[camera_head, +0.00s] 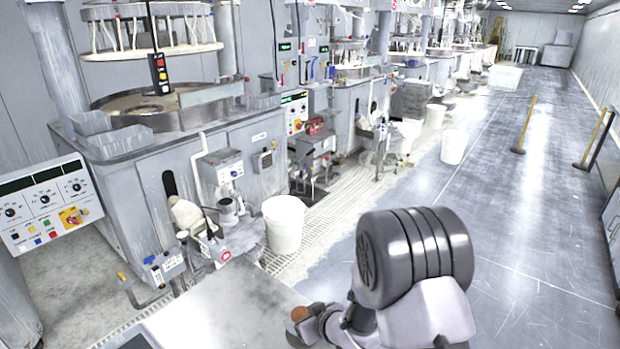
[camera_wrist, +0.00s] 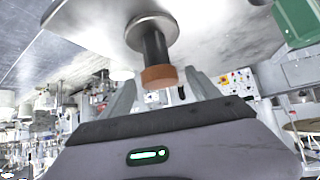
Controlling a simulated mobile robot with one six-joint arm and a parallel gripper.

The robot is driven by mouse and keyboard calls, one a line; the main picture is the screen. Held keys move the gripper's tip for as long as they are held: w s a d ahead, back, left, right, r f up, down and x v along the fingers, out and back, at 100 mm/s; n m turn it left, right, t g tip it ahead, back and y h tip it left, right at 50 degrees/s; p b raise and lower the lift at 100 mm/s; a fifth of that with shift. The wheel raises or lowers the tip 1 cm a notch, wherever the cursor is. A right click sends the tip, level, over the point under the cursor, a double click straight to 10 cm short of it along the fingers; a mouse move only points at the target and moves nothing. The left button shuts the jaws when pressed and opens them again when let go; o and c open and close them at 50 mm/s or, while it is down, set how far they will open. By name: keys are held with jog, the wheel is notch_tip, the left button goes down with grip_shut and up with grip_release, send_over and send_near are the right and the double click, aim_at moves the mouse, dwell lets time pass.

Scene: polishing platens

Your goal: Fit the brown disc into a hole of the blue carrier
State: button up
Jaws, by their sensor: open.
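The brown disc (camera_wrist: 159,76) sits on the end of a short dark post (camera_wrist: 155,44) that rises from a round metal base (camera_wrist: 151,28). The wrist view is roughly upside down, with the table surface at its top. My gripper (camera_wrist: 160,80) is open, its fingers on either side of the disc with visible gaps. In the head view a small brown spot, apparently the disc (camera_head: 299,313), shows beside my wrist at the bottom. The blue carrier is not recognisable in either view.
A grey worktop (camera_head: 215,310) lies at the front. A green block (camera_wrist: 296,22) is at the wrist view's upper right. A polishing machine (camera_head: 150,165) stands at the left, with a white bucket (camera_head: 284,224) before it. The floor at right is largely clear.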

jog(key=shift+r, duration=0.1)
jog(key=c, duration=1.4)
jog(key=shift+r+p, duration=2.45)
jog(key=shift+r, duration=1.05)
